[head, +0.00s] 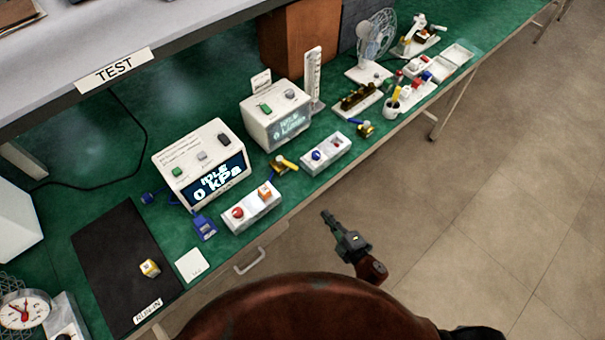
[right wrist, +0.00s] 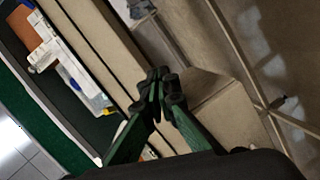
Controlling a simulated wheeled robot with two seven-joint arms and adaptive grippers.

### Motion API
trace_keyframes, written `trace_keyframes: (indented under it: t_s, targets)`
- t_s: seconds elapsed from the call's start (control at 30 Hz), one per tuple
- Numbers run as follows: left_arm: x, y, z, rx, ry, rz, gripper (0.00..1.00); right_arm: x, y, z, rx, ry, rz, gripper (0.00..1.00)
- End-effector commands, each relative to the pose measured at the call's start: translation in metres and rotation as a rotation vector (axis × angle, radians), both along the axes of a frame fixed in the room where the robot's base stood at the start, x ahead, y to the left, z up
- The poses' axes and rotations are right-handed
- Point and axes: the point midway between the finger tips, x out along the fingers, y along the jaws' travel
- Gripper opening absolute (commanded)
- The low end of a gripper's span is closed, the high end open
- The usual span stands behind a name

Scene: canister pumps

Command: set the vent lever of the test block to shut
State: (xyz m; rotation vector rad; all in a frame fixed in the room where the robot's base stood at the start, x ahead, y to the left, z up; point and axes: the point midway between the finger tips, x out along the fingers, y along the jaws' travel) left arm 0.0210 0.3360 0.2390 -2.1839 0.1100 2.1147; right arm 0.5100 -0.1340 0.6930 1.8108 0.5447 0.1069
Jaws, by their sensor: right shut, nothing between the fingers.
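A second small brass fitting (head: 365,129) with a blue lever sits further right, near the bench's front edge. I cannot tell for certain which of these is the test block, nor read a lever setting. My right gripper (head: 326,215) is shut and empty over the floor, in front of the bench and apart from both fittings. Its fingertips meet in the right wrist view (right wrist: 160,82). My left gripper is not in view.
A display box (head: 205,165) reads "IDLE 0 kPa"; another display box (head: 277,115) stands behind it. A white button block (head: 251,210) and a second block (head: 326,155) line the front edge. A black mat (head: 115,255) lies left. A TEST-labelled shelf (head: 115,67) overhangs the back left.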

Motion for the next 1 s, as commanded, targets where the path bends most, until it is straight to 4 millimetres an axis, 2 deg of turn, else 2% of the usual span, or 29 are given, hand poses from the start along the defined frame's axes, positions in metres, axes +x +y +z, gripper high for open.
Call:
trace_keyframes:
  t_s: [0.03,0.1,0.2,0.27,0.47,0.9,1.0]
  targets:
    - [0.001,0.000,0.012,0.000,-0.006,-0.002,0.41,0.002,0.019,0.048,-0.039,-0.091,0.063,0.00]
    - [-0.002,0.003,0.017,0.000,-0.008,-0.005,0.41,-0.001,0.042,0.088,-0.088,-0.190,0.136,0.00]
    - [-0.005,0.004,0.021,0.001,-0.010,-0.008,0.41,-0.008,0.064,0.125,-0.140,-0.284,0.206,0.00]
    - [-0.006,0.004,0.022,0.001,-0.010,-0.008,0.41,-0.010,0.072,0.138,-0.160,-0.321,0.232,0.00]
    - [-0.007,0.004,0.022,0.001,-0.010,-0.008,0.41,-0.001,0.087,0.145,-0.174,-0.348,0.251,0.00]
    - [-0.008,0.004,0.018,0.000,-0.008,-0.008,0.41,0.068,0.140,0.144,-0.172,-0.344,0.249,0.00]
    - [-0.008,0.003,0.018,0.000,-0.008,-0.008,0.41,0.081,0.127,0.143,-0.177,-0.343,0.248,0.00]
